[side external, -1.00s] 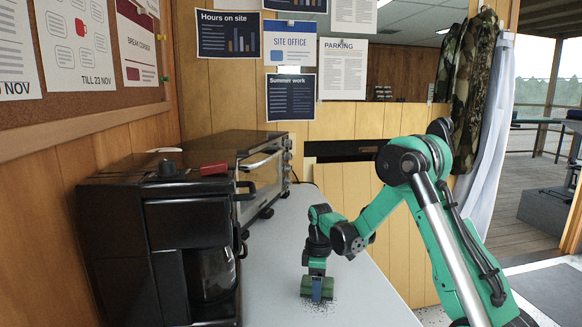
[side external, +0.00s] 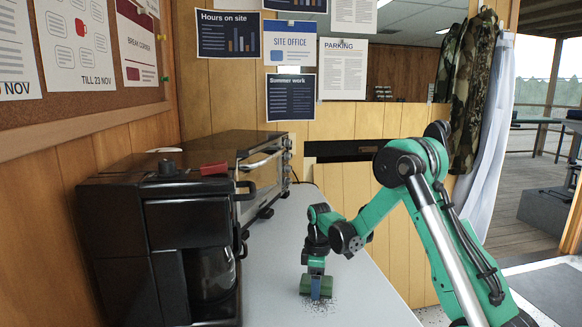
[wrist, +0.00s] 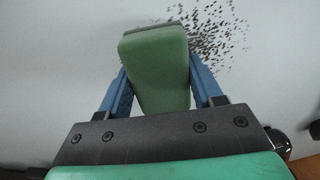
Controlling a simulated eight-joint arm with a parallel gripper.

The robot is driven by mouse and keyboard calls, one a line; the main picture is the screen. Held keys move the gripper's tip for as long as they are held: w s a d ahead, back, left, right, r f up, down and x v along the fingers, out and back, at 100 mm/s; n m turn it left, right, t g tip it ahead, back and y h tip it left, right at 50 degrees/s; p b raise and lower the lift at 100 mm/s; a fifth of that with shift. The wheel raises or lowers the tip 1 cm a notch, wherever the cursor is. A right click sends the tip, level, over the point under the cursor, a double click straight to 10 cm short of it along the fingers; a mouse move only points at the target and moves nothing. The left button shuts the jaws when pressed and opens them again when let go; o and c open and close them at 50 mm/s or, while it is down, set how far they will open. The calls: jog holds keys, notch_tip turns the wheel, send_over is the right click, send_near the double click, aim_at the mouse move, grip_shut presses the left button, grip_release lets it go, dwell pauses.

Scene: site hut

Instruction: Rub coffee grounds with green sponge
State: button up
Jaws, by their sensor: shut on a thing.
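My gripper (side external: 317,286) points down at the grey counter, with its blue fingers shut on the green sponge (side external: 304,284). In the wrist view the sponge (wrist: 157,68) sits between the fingers of my gripper (wrist: 160,85), with a dark layer along its far edge. The sponge appears to touch the counter. Dark coffee grounds (wrist: 216,32) are scattered on the counter around the sponge's far end and mostly to its right in the wrist view. In the side view the grounds (side external: 322,306) lie just in front of the sponge. Any grounds under the sponge are hidden.
A black coffee maker (side external: 160,245) with a glass pot stands on the counter (side external: 275,260) to the left. A toaster oven (side external: 262,175) stands behind it, and a red object (side external: 214,168) lies on top.

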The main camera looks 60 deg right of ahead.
aim_at(322, 316)
jog(key=shift+s+a, duration=2.45)
jog(key=shift+a, duration=0.3)
jog(key=shift+w, duration=0.35)
jog(key=shift+w+d, duration=3.75)
jog(key=shift+d, duration=0.15)
jog(key=shift+s+a, duration=3.95)
jog(key=shift+a, duration=0.05)
notch_tip(322, 316, up, 8)
jog(key=shift+d, duration=0.1)
